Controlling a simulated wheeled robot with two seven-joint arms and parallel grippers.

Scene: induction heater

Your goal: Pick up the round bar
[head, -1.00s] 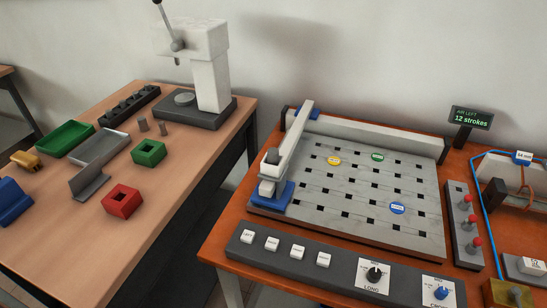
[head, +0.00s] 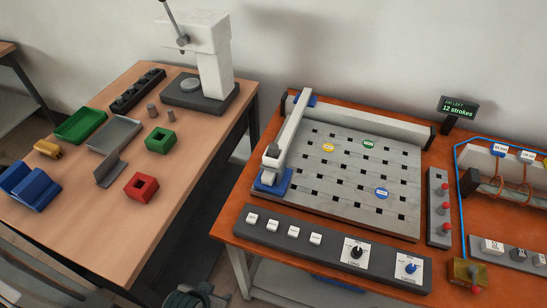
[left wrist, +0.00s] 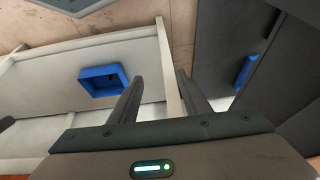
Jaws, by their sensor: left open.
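I cannot pick out the round bar for certain. Neither gripper can be made out in the head view. My right gripper is not in view.
The left table bears a green tray (head: 80,125), grey tray (head: 115,134), green block (head: 160,140), red block (head: 141,186), blue block (head: 30,187) and press (head: 210,65). A slotted plate (head: 345,205) lies on the right table. The wrist view shows a blue box (left wrist: 102,80).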

